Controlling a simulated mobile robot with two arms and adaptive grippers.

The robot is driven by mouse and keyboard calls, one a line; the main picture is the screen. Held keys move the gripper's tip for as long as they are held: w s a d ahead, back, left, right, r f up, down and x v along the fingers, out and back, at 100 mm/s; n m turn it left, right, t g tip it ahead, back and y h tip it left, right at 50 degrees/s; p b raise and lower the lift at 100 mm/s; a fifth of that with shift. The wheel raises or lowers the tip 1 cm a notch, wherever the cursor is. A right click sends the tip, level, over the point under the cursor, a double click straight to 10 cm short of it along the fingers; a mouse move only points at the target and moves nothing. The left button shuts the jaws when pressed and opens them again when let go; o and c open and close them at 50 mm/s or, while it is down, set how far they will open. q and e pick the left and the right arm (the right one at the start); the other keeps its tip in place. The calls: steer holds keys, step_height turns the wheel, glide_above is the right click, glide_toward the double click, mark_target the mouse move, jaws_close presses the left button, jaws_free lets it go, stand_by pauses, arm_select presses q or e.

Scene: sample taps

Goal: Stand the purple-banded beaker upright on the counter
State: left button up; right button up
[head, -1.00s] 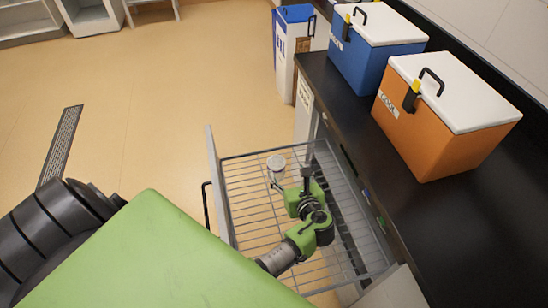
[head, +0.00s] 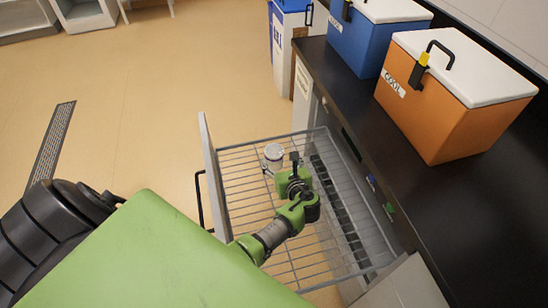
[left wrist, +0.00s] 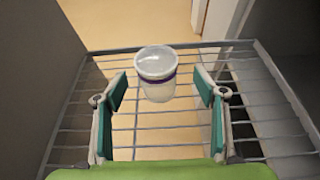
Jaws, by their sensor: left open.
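The purple-banded beaker (left wrist: 157,88) stands upright in the open wire drawer (left wrist: 115,139), near its far end in the left wrist view. It is clear with a purple band below the rim. In the head view the beaker (head: 273,152) is at the drawer's far left part. My left gripper (left wrist: 160,88) is open and empty, its teal-padded fingers on either side of the near side of the beaker; I cannot tell if they touch it. In the head view my left gripper (head: 268,174) is low over the drawer, right by the beaker. The black counter (head: 420,195) is to the right.
An orange cooler box (head: 440,105) and a blue cooler box (head: 365,45) stand on the counter's back part. The counter's near part is bare. The drawer front (head: 211,180) and its wire sides surround the beaker. A blue-and-white bin (head: 290,50) stands beyond.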

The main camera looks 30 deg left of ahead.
mark_target(274, 154)
arm_select(q)
steer(key=x, duration=0.3)
steer(key=b+x, duration=0.1)
steer(key=x, duration=0.2)
steer(key=shift+s+a+f, duration=0.15)
steer(key=shift+a+f, duration=0.1)
steer(key=shift+f, duration=0.05)
steer(key=c, duration=1.1)
